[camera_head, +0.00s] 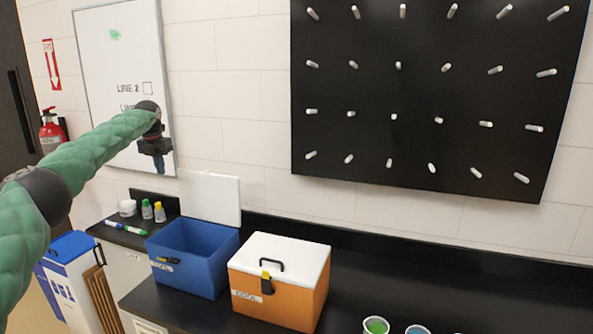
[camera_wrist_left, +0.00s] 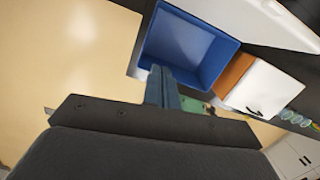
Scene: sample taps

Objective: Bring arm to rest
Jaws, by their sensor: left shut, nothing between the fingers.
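My left arm comes in from the left in the head view, raised above the counter. Its gripper (camera_head: 155,155) hangs in front of the whiteboard. In the left wrist view the left gripper's fingers (camera_wrist_left: 161,85) are together and hold nothing. The open blue box (camera_wrist_left: 190,48) shows beyond the fingertips in that view. My right gripper is not in view.
On the black counter (camera_head: 400,285) stand a blue box (camera_head: 192,262) with its lid up and an orange box (camera_head: 278,285) with a shut white lid. A black pegboard (camera_head: 430,90) and a whiteboard (camera_head: 105,60) hang behind.

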